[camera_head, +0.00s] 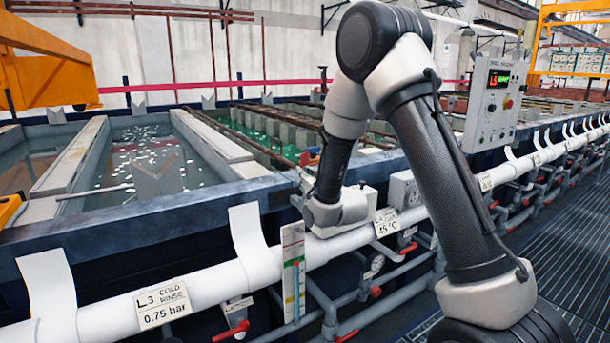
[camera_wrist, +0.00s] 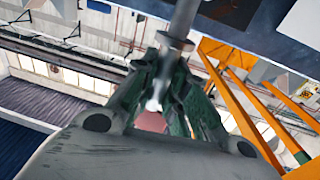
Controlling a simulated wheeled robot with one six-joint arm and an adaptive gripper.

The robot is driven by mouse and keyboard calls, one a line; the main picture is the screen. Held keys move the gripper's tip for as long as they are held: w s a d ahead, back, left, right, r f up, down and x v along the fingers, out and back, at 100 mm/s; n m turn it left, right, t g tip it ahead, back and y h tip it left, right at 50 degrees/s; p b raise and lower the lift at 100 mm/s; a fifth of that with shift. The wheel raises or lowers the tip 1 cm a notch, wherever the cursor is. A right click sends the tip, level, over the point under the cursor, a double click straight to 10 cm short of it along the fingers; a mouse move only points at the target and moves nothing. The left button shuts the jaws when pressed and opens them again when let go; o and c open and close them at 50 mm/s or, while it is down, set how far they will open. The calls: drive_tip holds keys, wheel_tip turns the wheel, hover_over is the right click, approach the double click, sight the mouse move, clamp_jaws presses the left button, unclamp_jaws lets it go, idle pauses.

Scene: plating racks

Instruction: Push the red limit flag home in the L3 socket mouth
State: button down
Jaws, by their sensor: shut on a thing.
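In the wrist view my gripper (camera_wrist: 168,72) has its dark green fingers closed around a grey collared rod (camera_wrist: 183,22), which points away from the palm. A dull red patch (camera_wrist: 152,122) shows between the fingers near the palm; I take rod and patch to be parts of the red limit flag. In the head view my wrist is bent down over the white pipe, and I cannot make out the gripper's fingers or the flag. A plate marked L3 COLD RINSE, 0.75 bar (camera_head: 162,305) hangs on the pipe at lower left. I cannot pick out the L3 socket mouth.
The white pipe (camera_head: 205,283) runs across the front of the tanks. A coloured gauge board (camera_head: 293,262) stands beside my wrist. A 45 °C plate (camera_head: 386,222) and red-handled valves (camera_head: 231,331) are close by. A control box (camera_head: 492,103) stands behind my arm.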

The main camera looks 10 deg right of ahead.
drive_tip(key=shift+f, duration=1.55)
drive_tip(key=c, duration=1.4)
unclamp_jaws()
drive_tip(key=shift+o, duration=0.2)
drive_tip(key=v, duration=0.7)
drive_tip(key=shift+s, duration=0.3)
